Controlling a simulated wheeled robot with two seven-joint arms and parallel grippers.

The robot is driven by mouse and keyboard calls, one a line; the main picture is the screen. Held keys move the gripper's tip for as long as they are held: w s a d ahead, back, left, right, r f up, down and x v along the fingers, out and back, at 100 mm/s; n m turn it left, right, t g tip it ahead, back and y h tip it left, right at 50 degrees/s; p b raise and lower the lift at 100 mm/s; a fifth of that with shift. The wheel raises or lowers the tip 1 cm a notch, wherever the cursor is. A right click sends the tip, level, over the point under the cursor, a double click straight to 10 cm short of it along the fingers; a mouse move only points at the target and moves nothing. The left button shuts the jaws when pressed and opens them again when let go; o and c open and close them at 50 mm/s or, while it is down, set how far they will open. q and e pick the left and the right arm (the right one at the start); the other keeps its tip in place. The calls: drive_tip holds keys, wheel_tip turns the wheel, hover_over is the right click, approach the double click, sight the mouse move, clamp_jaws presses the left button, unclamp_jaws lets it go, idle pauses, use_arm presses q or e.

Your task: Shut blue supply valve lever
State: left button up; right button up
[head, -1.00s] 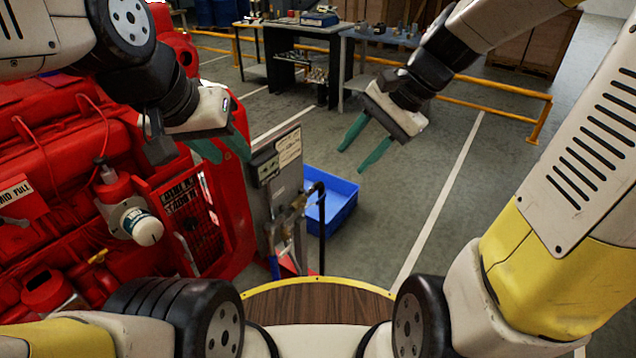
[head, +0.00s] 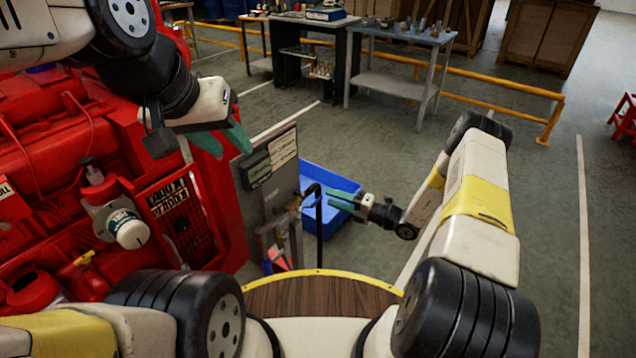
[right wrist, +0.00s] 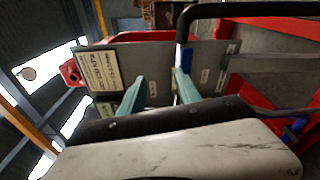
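A blue lever-like piece (head: 267,267) shows low at the front of the grey panel (head: 272,200), beside brass-coloured fittings (head: 290,222). In the right wrist view, one blue piece (right wrist: 186,58) shows just beyond the right-hand fingertip and a darker blue one (right wrist: 297,126) at the right edge. I cannot tell which is the supply lever. My right gripper (head: 332,198) is open and empty, to the right of the panel near the black bent pipe; its teal fingers stand apart in the wrist view (right wrist: 160,82). My left gripper (head: 232,146) is open and empty, above the panel's left side.
The black bent pipe (head: 319,222) rises between the panel and my right gripper. A blue tray (head: 332,178) lies on the floor behind. The red engine (head: 60,150) fills the left. Workbenches (head: 395,35) and a yellow rail (head: 490,80) stand behind.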

sight(319, 201)
wheel_tip(319, 201, down, 5)
drive_tip(key=m+t+h, duration=0.1)
drive_tip(key=m+t, duration=0.1)
drive_tip(key=m, duration=0.2)
drive_tip(key=x, duration=0.7)
drive_tip(key=shift+w+d, duration=0.1)
drive_tip(key=shift+w, duration=0.1)
clamp_jaws()
idle(0.8)
